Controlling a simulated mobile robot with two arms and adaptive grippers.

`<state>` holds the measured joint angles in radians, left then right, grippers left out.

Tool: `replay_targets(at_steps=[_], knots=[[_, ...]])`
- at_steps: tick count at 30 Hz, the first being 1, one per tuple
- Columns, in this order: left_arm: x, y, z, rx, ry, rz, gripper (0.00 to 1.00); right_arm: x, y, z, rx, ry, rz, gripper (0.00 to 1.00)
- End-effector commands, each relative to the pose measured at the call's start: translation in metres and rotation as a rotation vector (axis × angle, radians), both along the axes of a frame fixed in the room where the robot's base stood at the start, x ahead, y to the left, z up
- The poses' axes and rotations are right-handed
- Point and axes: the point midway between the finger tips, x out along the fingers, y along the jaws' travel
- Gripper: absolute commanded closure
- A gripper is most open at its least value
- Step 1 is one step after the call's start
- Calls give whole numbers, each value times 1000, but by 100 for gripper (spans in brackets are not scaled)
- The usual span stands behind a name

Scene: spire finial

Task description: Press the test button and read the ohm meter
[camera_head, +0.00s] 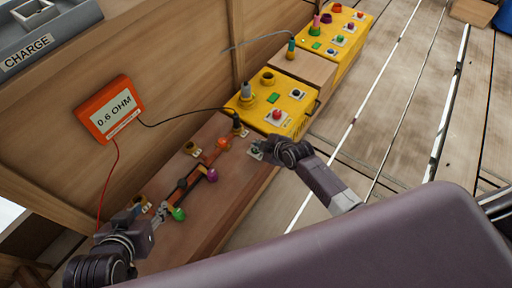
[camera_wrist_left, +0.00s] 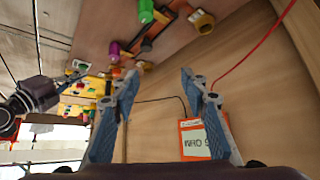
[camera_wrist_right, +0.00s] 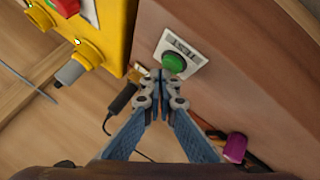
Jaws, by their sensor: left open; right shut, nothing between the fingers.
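The orange ohm meter (camera_head: 110,108) is mounted on the wooden wall at the left in the head view, and its display reads 0.6 OHM. It also shows upside down in the left wrist view (camera_wrist_left: 196,140). The green test button (camera_wrist_right: 174,63) sits on a white plate labelled TEST in the right wrist view. My right gripper (camera_wrist_right: 160,76) is shut and empty, its tips just at the button's edge; I cannot tell whether they touch it. My left gripper (camera_wrist_left: 157,74) is open and empty, near the bench's near end in the head view (camera_head: 161,212).
A dark bar with green, purple and orange knobs (camera_head: 184,186) lies on the brown bench (camera_head: 225,200). Yellow boxes (camera_head: 292,122) with buttons stand beyond. A red wire (camera_head: 108,185) and a black cable (camera_head: 185,111) run from the meter. A grey CHARGE station (camera_head: 45,40) is upper left.

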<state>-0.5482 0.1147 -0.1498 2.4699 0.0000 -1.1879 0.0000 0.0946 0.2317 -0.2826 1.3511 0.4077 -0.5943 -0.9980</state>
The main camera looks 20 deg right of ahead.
Motion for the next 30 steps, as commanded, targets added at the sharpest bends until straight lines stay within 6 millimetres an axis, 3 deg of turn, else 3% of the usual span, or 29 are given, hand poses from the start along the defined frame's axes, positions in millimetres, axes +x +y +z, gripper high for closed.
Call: replay_targets(at_steps=[30], knots=[[-46,18,-24,51,209,18,59,0,0,8,-1,0,1,100]])
